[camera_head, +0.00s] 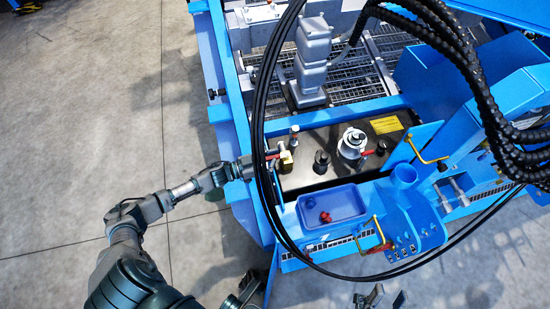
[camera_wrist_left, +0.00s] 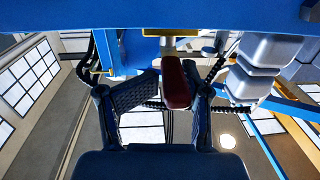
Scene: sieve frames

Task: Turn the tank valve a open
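The tank valve (camera_head: 286,160) has a yellow-brass body and a red lever handle, and stands on the dark tank top near its left edge. In the left wrist view the red handle (camera_wrist_left: 176,84) points toward my palm, with the brass part (camera_wrist_left: 168,40) behind it. My left gripper (camera_head: 256,165) reaches in from the left to the valve, partly behind black hoses. Its fingers are apart, with the red handle between them and nearer the right finger; contact cannot be told. My right gripper (camera_head: 385,296) shows only at the bottom edge, its fingertips apart and empty.
Black hoses (camera_head: 262,100) loop in front of the valve. A second valve with a red handle (camera_head: 353,146) and a black cap (camera_head: 321,160) stand to its right. A blue tray (camera_head: 331,205) holds a red part. The blue frame (camera_head: 231,90) borders the tank; open floor lies left.

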